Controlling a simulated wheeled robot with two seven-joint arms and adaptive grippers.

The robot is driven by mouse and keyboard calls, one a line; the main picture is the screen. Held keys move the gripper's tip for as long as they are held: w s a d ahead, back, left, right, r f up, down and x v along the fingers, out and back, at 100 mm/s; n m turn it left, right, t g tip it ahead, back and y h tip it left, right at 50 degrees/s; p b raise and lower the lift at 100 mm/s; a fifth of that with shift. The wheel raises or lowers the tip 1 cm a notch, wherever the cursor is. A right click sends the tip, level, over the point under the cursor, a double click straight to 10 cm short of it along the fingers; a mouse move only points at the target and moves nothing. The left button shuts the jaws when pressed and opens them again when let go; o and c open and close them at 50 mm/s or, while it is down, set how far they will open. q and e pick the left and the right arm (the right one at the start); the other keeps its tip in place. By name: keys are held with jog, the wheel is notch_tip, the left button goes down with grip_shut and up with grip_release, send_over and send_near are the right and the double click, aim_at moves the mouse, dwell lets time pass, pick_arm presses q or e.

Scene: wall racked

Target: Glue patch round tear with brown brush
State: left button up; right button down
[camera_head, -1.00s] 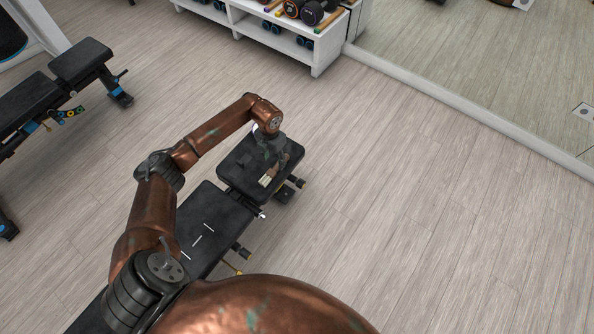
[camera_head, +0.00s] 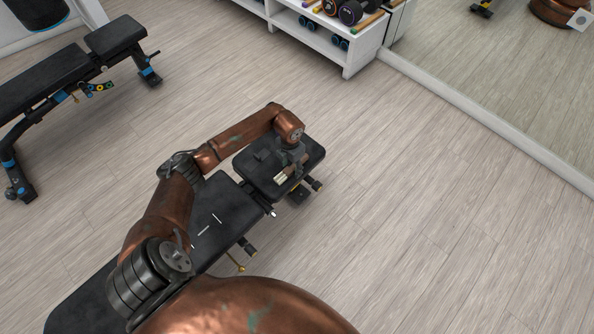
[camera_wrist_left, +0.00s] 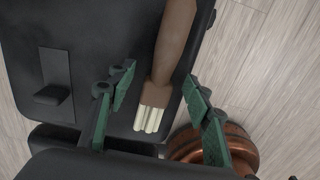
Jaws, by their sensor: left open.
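The brush lies on the small black pad (camera_head: 248,168) of the bench. In the left wrist view its brown handle (camera_wrist_left: 175,42) runs up and its pale bristles (camera_wrist_left: 152,117) point down. The bristles also show in the head view (camera_head: 281,178). My left gripper (camera_head: 287,168) is over this pad; in the wrist view its green fingers (camera_wrist_left: 158,82) are open, one on each side of the brush, with gaps. A dark flat piece with a raised block (camera_wrist_left: 56,92) lies left of the brush; I cannot tell if it is the patch. Thin white marks (camera_head: 204,230) show on the long pad. My right gripper is not in view.
The long black bench pad (camera_head: 226,200) runs toward me, partly behind my arm. Another bench (camera_head: 50,78) stands at the left. A white rack (camera_head: 357,55) with dumbbells stands at the back. The wooden floor at the right is clear, up to a mirror wall.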

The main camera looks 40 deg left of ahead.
aim_at(291, 169)
pick_arm(q)
jog(key=c, duration=1.2)
jog(key=shift+c, duration=0.2)
jog(key=shift+r, duration=0.15)
